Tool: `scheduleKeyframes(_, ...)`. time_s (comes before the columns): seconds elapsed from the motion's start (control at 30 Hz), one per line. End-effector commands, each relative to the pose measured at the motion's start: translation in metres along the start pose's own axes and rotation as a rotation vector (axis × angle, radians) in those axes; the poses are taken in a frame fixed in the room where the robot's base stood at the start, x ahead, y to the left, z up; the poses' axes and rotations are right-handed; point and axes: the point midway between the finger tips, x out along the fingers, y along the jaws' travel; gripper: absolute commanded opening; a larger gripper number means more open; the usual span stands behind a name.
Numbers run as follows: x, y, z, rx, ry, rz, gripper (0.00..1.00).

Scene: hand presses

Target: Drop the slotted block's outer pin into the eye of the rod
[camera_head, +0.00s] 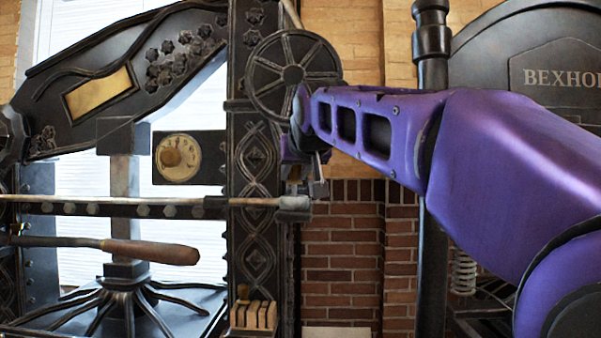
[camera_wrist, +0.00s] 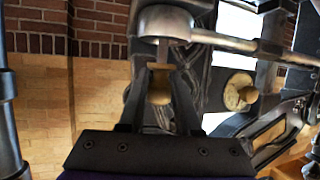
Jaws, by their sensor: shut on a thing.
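In the wrist view, my gripper (camera_wrist: 160,72) is shut on a pin (camera_wrist: 160,88) by its tan knob. The pin's grey shank points toward the rod's thick end. That end with the eye (camera_wrist: 165,20) lies just beyond the fingertips; whether the shank's tip is inside the eye cannot be told. In the head view, the rod (camera_head: 150,200) runs level to its grey end beside the press column, and my gripper (camera_head: 312,180) is mostly hidden behind my purple arm. The slotted block (camera_head: 254,316) is wooden and sits low on the column, with another knobbed pin at its left.
The dark press column (camera_head: 254,215) stands close by the rod end. A spoked wheel (camera_head: 292,75) is above. A round dial (camera_head: 178,158) and a wooden-handled lever (camera_head: 150,250) are to the left. The brick wall side to the right of the column is open.

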Motion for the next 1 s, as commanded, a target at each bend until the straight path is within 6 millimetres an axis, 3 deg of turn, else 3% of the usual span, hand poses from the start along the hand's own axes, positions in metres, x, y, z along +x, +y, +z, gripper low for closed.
scheduleKeyframes(1.0,0.0039,0.0,0.0099,0.0,0.0,0.0,0.0)
